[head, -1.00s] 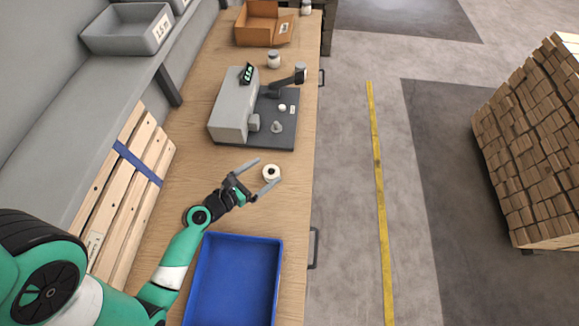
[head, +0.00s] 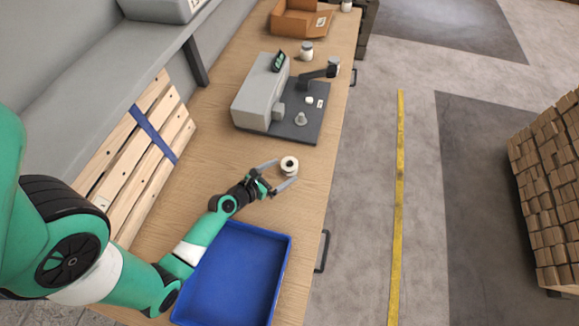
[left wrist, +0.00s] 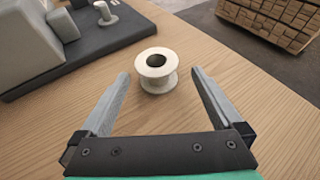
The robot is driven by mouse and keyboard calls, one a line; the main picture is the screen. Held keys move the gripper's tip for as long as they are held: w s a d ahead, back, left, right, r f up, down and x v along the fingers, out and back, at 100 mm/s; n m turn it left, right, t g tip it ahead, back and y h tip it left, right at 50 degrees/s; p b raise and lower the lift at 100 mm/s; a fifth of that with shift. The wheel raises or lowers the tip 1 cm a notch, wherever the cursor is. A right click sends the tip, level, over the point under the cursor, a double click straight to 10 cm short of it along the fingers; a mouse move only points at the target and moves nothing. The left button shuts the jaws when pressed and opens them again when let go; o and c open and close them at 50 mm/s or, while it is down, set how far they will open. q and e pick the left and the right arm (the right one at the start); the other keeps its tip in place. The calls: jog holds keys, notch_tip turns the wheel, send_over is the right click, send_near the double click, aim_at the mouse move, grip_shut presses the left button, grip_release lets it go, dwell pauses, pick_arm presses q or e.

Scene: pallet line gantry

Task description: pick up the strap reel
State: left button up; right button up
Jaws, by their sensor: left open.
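The strap reel is a small white spool (head: 289,165) with a dark centre hole. It lies flat on the wooden bench (head: 222,160), between the machine and the blue tray. In the left wrist view the reel (left wrist: 156,70) sits just beyond and between the fingertips. My left gripper (head: 282,172) is open, with one finger on each side of the reel, and it holds nothing. In the left wrist view the fingers (left wrist: 160,75) appear apart from the reel. My right gripper is not in view.
A grey machine (head: 259,92) on a dark base stands behind the reel, with small parts on it. A blue tray (head: 284,262) lies in front. A wooden pallet (head: 128,190) leans on the left. A white jar (head: 306,51) and cardboard box (head: 291,22) are farther back.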

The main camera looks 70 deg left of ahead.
aim_at(286, 167)
pick_arm(q)
jog(key=b+x, duration=0.1)
jog(key=x, duration=0.4)
jog(key=shift+s+a+b, duration=0.1)
jog(key=shift+a+b, duration=0.1)
jog(key=shift+b, duration=0.15)
jog(key=c, duration=1.4)
